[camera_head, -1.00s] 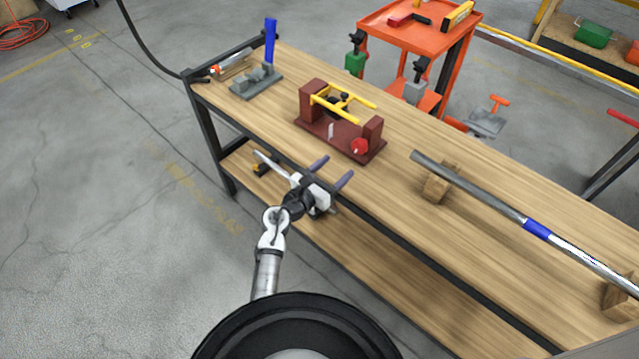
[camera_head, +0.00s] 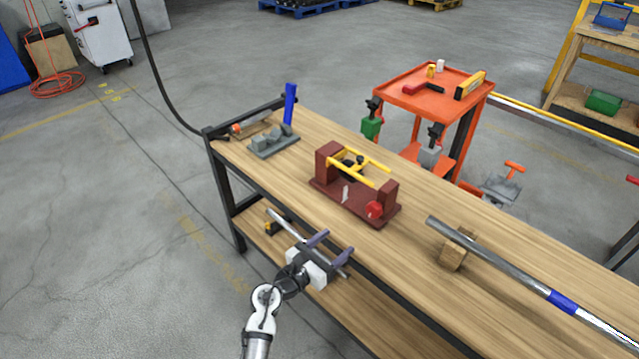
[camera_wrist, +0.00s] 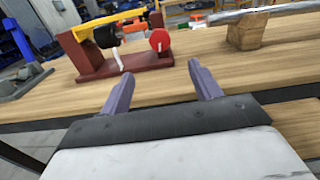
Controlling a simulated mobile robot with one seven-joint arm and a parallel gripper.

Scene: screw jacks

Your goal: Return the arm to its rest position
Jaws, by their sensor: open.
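My gripper (camera_head: 331,248) is open and empty, its two purple-grey fingers spread apart near the front edge of the workbench (camera_head: 410,260). In the wrist view my gripper (camera_wrist: 160,85) points toward the bench, with nothing between the fingers. A dark red screw-jack fixture (camera_head: 350,200) with yellow bars and a red knob stands on the bench beyond the fingers, apart from them. It also shows at the upper left of the wrist view (camera_wrist: 97,65). My arm reaches up from the bottom of the head view.
A grey metal block (camera_head: 273,143) and a blue upright piece (camera_head: 290,103) are at the bench's far left end. A long bar (camera_head: 500,263) rests on a wooden block (camera_head: 457,250) at right. An orange cart (camera_head: 430,95) stands behind. Open floor lies left.

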